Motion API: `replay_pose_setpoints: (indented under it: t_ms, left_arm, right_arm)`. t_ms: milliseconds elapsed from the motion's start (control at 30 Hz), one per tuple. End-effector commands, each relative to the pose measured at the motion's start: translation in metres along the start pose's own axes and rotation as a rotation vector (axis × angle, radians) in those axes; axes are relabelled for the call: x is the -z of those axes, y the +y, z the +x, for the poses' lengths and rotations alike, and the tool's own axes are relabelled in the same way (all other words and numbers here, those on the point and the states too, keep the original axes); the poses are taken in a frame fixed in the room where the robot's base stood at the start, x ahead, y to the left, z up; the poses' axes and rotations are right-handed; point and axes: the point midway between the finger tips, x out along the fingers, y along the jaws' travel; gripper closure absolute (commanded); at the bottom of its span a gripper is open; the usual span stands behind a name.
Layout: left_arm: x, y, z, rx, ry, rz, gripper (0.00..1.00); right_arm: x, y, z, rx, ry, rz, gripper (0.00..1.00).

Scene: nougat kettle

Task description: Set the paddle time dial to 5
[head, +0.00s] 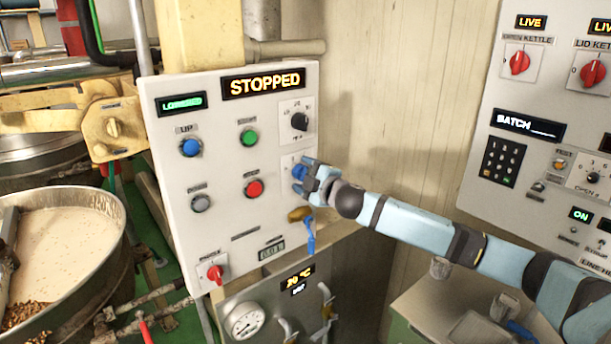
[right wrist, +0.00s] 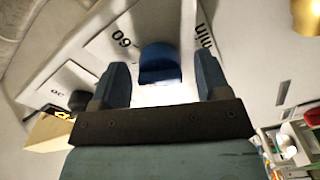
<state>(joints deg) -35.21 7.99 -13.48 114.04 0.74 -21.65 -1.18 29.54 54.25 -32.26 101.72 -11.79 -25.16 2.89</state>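The paddle time dial is a blue knob (head: 299,172) on a white plate at the right edge of the grey control panel (head: 225,222). In the right wrist view the knob (right wrist: 159,64) stands out from its plate (right wrist: 112,38), where "60" and "min" can be read. The knob's pointer and the rest of the scale are hidden, so I cannot tell its setting. My right gripper (head: 308,181) is at the dial, its fingers open on either side of the knob, with a narrow gap at each side. My left gripper is out of view.
Above the dial is a black rotary knob (head: 299,121); left of it are a red button (head: 254,188) and a green one (head: 249,137). A display reads STOPPED (head: 264,84). A brass-coloured part (head: 299,214) sits just below. A second panel (head: 470,185) stands right.

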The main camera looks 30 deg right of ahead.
Motion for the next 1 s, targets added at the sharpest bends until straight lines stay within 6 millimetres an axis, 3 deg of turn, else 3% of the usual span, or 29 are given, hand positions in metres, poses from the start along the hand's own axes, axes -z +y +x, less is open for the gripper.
replay_pose_setpoints:
  t_ms: [367, 800, 1000]
  left_arm:
    - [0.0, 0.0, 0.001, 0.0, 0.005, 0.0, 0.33]
    - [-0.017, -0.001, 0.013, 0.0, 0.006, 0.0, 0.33]
    - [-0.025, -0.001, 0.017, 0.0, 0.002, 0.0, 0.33]
  right_arm:
    - [-0.001, -0.002, -0.009, 0.001, -0.001, 0.0, 0.31]
    - [-0.001, -0.004, -0.089, 0.004, 0.0, -0.003, 0.31]
    - [-0.001, -0.003, -0.117, 0.003, -0.001, -0.001, 0.31]
